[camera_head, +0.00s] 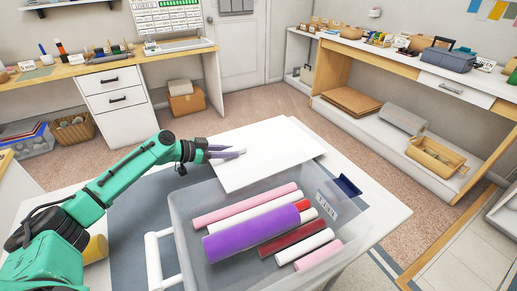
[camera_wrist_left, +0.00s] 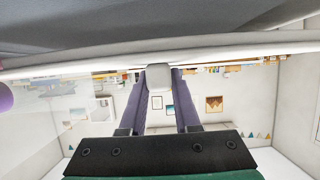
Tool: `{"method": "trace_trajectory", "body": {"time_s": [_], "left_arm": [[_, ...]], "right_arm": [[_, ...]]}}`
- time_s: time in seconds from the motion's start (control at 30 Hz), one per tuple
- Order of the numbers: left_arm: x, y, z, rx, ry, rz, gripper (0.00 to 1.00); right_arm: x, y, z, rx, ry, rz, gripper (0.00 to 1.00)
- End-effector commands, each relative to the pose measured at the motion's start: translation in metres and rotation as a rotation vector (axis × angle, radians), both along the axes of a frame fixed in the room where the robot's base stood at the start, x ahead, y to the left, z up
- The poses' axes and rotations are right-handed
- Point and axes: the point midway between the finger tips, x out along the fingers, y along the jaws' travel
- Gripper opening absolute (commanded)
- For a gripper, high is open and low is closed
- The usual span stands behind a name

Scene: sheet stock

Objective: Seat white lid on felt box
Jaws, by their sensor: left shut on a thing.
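The white lid (camera_head: 275,148) is a flat panel beyond the far side of the felt box (camera_head: 185,232). The clear felt box is open on top and holds several rolls of pink, purple, red and white felt. My left gripper (camera_head: 226,153) is at the lid's left part. In the left wrist view, its fingers (camera_wrist_left: 160,75) are shut on a pale knob (camera_wrist_left: 159,80) of the lid, and the lid (camera_wrist_left: 220,42) runs across the top. Whether the lid touches the table or the box rim cannot be told. My right gripper is not in view.
The box stands on a white table (camera_head: 375,205) with a grey mat (camera_head: 130,215). A dark blue piece (camera_head: 347,186) is at the box's far right corner. A white tubular handle (camera_head: 153,255) is left of the box. A yellow cylinder (camera_head: 96,248) is behind my left arm.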

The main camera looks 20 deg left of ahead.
Motion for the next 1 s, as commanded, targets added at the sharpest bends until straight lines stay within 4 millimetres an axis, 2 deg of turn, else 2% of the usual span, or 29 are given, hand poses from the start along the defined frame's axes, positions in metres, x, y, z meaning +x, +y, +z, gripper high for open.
{"method": "trace_trajectory", "body": {"time_s": [0.73,1.0], "left_arm": [[0.0,0.0,0.049,-0.001,-0.001,0.0,0.0],[0.0,0.0,0.052,0.0,-0.001,0.0,0.0]], "right_arm": [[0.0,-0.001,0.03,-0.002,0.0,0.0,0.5],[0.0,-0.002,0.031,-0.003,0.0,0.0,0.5]]}}
